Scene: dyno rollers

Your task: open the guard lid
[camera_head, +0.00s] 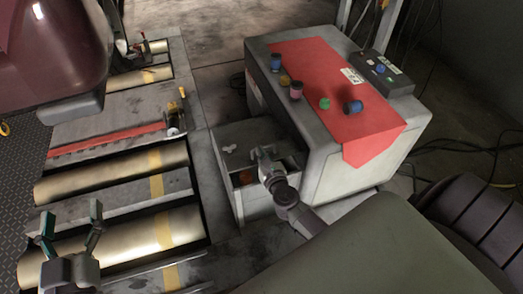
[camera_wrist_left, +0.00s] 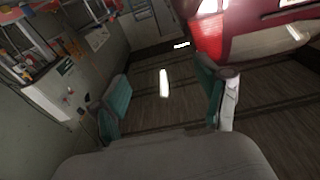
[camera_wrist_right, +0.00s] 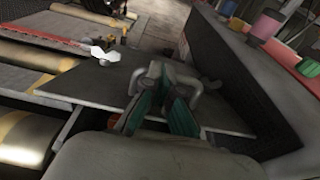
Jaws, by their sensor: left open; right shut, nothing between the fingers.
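The guard is a grey box beside the cabinet, and its flat grey lid (camera_head: 240,136) lies on top with a small white wing-shaped piece (camera_head: 228,149) on it. The lid also fills the middle of the right wrist view (camera_wrist_right: 92,82), where a bent grey handle (camera_wrist_right: 196,88) shows. My right gripper (camera_head: 262,153) is shut and empty, close to the handle; I cannot tell whether it touches. Its fingers also show in the right wrist view (camera_wrist_right: 163,90). My left gripper (camera_head: 71,215) is open and empty above the rollers, far from the lid.
The grey cabinet (camera_head: 325,160) with a red cloth (camera_head: 335,85) stands right of the guard. Several coloured cans and a control box (camera_head: 385,78) sit on it. Long rollers (camera_head: 110,173) lie at the left. A dark red car body (camera_head: 60,45) overhangs the upper left.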

